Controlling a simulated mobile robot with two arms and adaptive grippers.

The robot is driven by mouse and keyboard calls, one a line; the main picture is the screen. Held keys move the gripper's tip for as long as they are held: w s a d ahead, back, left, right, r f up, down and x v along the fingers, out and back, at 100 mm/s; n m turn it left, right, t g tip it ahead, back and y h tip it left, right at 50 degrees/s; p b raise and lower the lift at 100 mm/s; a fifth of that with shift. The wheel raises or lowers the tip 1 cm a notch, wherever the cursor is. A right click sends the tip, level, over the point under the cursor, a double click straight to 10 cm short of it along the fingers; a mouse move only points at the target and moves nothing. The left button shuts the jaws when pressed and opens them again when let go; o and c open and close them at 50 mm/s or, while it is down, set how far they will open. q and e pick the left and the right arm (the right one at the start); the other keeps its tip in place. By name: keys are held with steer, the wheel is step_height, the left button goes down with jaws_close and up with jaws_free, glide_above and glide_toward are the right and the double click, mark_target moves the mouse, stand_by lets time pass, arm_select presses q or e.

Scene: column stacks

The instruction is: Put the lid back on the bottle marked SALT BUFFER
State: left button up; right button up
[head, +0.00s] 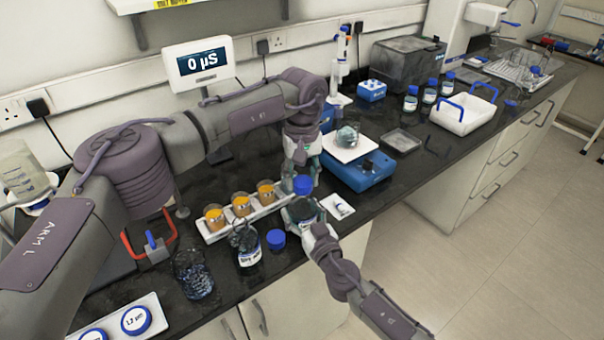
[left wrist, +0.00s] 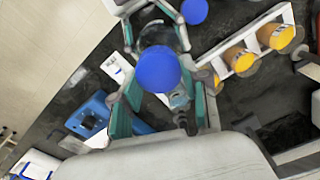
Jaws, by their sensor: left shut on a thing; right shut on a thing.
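My left gripper (head: 302,178) is shut on a blue lid (head: 303,186), which also shows between its green fingers in the left wrist view (left wrist: 157,69). Directly below it, my right gripper (head: 308,222) is shut on a dark glass bottle (head: 300,208) and holds it near the bench's front edge. The lid is over or very near the bottle's mouth; I cannot tell whether they touch. That bottle's label is mostly hidden and unreadable. A second open bottle (head: 248,250) with a white label stands to the left, its writing too small to read surely. Another blue lid (head: 277,240) lies beside it.
A white tray (head: 212,237) with several orange-filled jars sits behind. A glass beaker (head: 194,275) stands at the front left. A blue balance (head: 358,172) and a small white card (head: 338,206) are to the right. The bench edge runs just in front.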

arm_select(q)
steer(key=shift+f, duration=0.55)
steer(key=shift+f, duration=0.55)
steer(key=m, duration=0.5)
steer(key=shift+d, duration=0.15)
steer(key=m, duration=0.5)
steer(key=o, duration=0.8)
steer(key=shift+r, duration=0.1)
